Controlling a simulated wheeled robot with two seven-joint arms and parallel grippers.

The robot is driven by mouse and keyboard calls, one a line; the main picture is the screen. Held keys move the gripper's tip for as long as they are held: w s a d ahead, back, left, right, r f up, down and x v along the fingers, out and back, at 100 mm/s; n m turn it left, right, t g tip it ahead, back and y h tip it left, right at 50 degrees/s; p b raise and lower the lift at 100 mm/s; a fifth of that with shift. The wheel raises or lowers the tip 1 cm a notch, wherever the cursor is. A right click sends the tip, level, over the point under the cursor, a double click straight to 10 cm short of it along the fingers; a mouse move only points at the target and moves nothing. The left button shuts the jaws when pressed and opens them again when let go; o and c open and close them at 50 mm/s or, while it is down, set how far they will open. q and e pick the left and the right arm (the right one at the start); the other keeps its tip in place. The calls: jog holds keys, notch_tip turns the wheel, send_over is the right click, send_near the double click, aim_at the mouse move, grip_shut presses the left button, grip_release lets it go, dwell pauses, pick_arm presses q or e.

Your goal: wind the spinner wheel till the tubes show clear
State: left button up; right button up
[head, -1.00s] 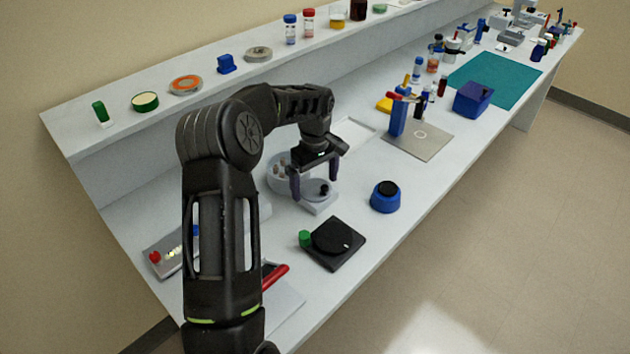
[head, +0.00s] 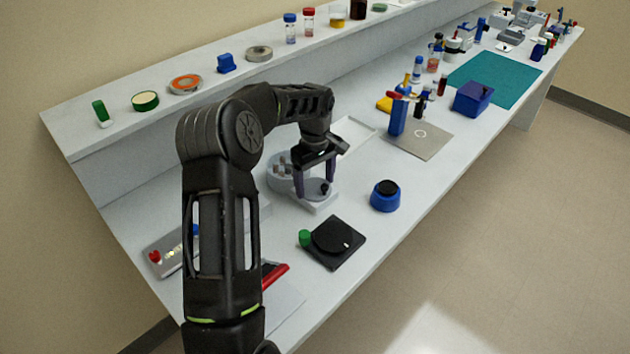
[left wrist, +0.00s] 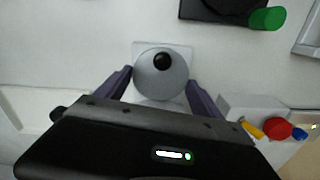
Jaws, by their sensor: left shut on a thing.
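The spinner is a pale unit on the bench, with a round tub (head: 272,182) holding several small tubes (head: 281,170) and a grey wheel (head: 317,186) in front. The wheel carries a black off-centre knob (head: 324,188); it also shows in the left wrist view (left wrist: 160,82). My left gripper (head: 316,193) points down over the wheel, its two fingers on opposite sides of the rim, shut on it. The tubes are too small to tell whether their contents are clear, and the gripper partly hides the tub.
A black plate with a round disc (head: 335,238) and green knob (head: 305,238) stands nearer. A blue pot with a black top (head: 385,196) stands right. A white tray (head: 355,134) lies behind, and a grey box with coloured buttons (head: 165,254) left. A raised shelf runs along the back.

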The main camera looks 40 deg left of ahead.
aim_at(316, 187)
pick_arm(q)
jog(key=shift+m+b, duration=0.4)
jog(key=shift+m, duration=0.9)
jog(key=shift+w+m, duration=0.1)
jog(key=shift+m, duration=1.7)
jog(key=o, duration=1.4)
jog(key=shift+c, duration=0.2)
jog(key=shift+r+b, duration=0.1)
jog(key=shift+b, duration=0.2)
jog(key=shift+r+b, duration=0.55)
jog(key=shift+r, duration=3.25)
